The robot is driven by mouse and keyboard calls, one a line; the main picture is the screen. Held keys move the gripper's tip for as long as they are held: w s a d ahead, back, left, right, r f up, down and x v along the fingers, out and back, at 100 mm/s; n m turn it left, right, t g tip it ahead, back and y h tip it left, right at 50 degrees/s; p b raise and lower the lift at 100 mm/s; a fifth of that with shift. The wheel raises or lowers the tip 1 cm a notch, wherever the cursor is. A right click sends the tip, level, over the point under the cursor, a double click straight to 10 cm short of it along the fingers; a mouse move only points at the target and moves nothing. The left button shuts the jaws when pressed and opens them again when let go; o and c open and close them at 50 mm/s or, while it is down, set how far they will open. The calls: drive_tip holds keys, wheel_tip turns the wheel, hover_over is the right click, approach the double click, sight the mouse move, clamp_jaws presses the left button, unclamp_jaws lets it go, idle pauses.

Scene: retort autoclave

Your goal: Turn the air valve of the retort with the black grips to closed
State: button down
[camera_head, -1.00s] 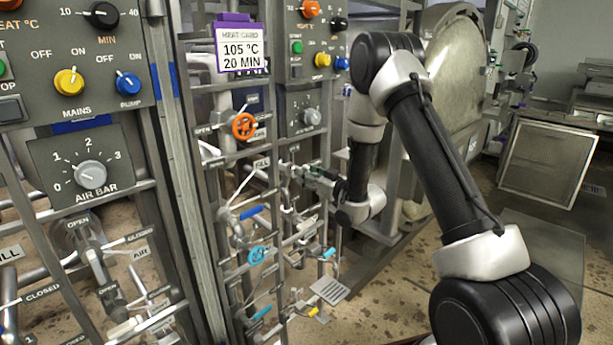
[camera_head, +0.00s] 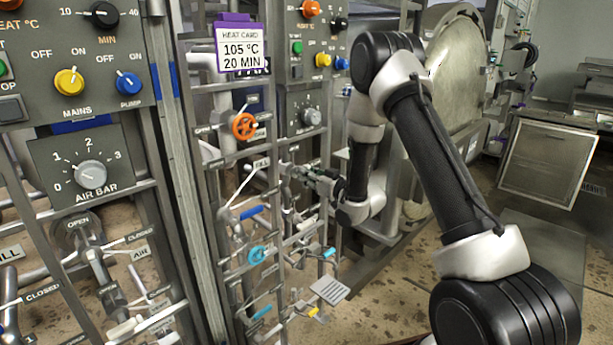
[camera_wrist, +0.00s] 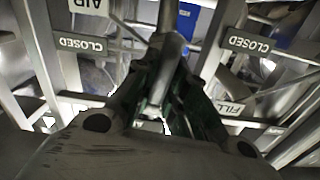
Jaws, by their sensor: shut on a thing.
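My gripper (camera_head: 304,173) reaches into the pipework of the middle retort's frame. Its dark green fingers (camera_wrist: 165,105) are shut on a grey metal valve lever (camera_wrist: 168,60) in the wrist view. An upside-down AIR plate (camera_wrist: 90,5) and a CLOSED plate (camera_wrist: 80,42) show at the left there. Another CLOSED plate (camera_wrist: 250,43) is at upper right and a FILL plate (camera_wrist: 231,107) at lower right. The fingers hide much of the lever, and I cannot read its exact setting. Black grips are not clearly visible on this retort.
A heat card (camera_head: 241,50) hangs above the pipework. The nearer control panel (camera_head: 85,165) fills the left; open floor lies to the right.

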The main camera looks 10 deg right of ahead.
drive_tip(key=m, duration=0.4)
drive_tip(key=shift+d, duration=0.15)
drive_tip(key=m, duration=0.4)
drive_tip(key=shift+w+d+f+m, duration=0.1)
drive_tip(key=shift+f+m, duration=0.05)
drive_tip(key=shift+m, duration=0.25)
drive_tip(key=m, duration=0.4)
drive_tip(key=shift+f+m, duration=0.15)
drive_tip(key=shift+m, duration=0.15)
drive_tip(key=shift+d+f+m, duration=0.1)
drive_tip(key=shift+m, duration=1.5)
drive_tip(key=c, duration=1.4)
unclamp_jaws()
drive_tip(key=shift+c, duration=0.2)
